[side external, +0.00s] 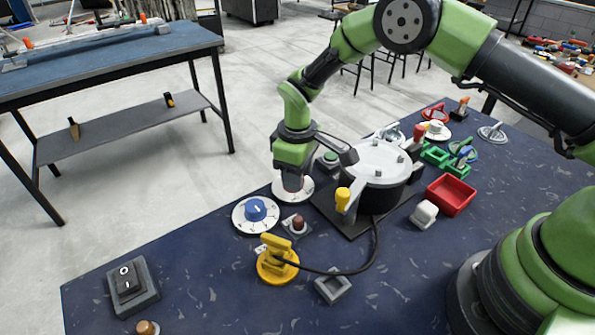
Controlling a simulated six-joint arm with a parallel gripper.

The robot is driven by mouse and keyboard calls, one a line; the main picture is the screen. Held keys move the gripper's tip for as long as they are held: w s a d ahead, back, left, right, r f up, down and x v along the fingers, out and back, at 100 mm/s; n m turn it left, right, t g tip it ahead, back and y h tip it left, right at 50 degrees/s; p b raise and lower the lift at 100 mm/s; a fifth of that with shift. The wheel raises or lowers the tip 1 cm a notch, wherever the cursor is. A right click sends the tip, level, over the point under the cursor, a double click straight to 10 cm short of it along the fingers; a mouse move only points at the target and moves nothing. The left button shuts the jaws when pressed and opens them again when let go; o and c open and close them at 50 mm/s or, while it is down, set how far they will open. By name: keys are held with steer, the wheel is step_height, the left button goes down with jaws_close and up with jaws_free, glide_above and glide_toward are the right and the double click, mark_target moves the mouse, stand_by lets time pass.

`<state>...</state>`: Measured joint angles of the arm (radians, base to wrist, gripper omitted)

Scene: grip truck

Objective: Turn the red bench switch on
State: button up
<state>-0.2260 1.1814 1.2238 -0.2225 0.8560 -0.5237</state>
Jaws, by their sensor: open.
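My gripper (293,182) points down over a round white plate (305,193), beside the dark round pot-like device. The jaws are open, but the fingertips and whatever is between them are too small to make out. I cannot tell for sure which thing is the red bench switch. A small dark-red button (298,222) on a square grey base stands just in front of my gripper, apart from it. A black rocker switch (126,278) marked O and I sits in a grey housing at the table's front left.
A blue knob (255,209) on a white dial is left of my gripper. The silver-lidded device (378,160) with a yellow-tipped lever stands close on the right. A yellow switch (278,262), red tray (451,195) and white block (424,213) are nearby. The front-left tabletop has free room.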

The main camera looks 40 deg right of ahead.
steer(key=shift+c, duration=0.4)
jaws_close()
steer(key=shift+m, duration=0.3)
steer(key=m, duration=0.5)
steer(key=shift+a+m, duration=0.25)
steer(key=shift+m, duration=0.05)
steer(key=m, duration=0.5)
steer(key=shift+a+m, duration=0.25)
steer(key=shift+m, duration=0.15)
steer(key=shift+o, duration=0.4)
jaws_free()
